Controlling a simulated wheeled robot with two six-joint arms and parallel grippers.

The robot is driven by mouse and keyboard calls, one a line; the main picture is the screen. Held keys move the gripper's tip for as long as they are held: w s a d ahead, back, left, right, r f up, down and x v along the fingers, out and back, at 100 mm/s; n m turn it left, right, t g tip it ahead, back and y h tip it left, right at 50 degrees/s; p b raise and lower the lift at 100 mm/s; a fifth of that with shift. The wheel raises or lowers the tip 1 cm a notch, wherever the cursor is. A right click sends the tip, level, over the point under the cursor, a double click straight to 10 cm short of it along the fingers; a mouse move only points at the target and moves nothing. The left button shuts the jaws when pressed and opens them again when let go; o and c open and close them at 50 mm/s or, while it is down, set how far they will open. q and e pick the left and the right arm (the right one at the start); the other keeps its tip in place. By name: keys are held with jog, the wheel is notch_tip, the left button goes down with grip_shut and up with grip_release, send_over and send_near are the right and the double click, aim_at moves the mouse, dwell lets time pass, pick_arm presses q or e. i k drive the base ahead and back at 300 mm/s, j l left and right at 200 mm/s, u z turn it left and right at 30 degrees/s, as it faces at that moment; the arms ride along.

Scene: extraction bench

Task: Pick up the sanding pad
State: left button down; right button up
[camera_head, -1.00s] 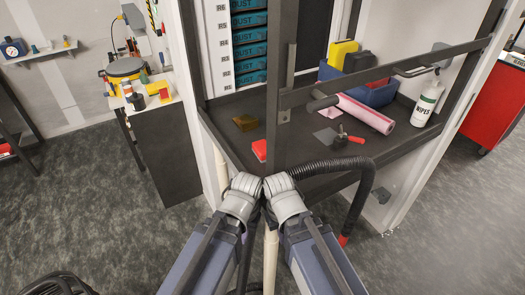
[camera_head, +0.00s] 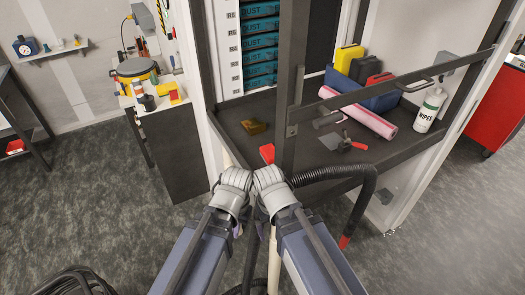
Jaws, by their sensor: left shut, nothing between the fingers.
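On the dark bench shelf lie a small brown-yellow block (camera_head: 253,127) and, at the front edge by the dark post, a small red block (camera_head: 268,153). I cannot tell for certain which is the sanding pad.
A dark post and slanted rail (camera_head: 400,82) cross the bench front. Behind the rail are a pink roll (camera_head: 372,122), a red-handled tool (camera_head: 343,144), a blue bin (camera_head: 400,96) and a wipes bottle (camera_head: 430,110). A black hose (camera_head: 340,172) loops at the right.

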aim_at(267, 152)
jog(key=i+j+u, duration=0.1)
jog(key=i+j, duration=0.85)
